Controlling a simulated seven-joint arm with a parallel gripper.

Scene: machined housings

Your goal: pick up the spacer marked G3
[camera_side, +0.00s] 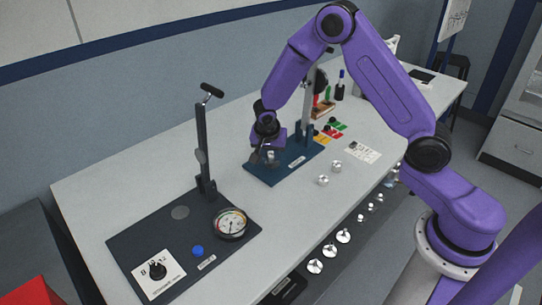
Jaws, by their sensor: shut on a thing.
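My gripper (266,157) points down over the blue base plate (291,172) of the rear stand. It is shut on a small silver part (270,155), low over the plate; I cannot tell whether this part touches the plate. The part looks like a spacer, but no marking is legible at this size. Two more short silver cylinders, one nearer (323,180) and one farther (336,166), stand on the bench right of the plate. Their markings cannot be read either, so I cannot tell which piece is G3.
Several silver parts line the bench's front right side. Coloured cards (331,131) and a white sheet (361,149) lie behind.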

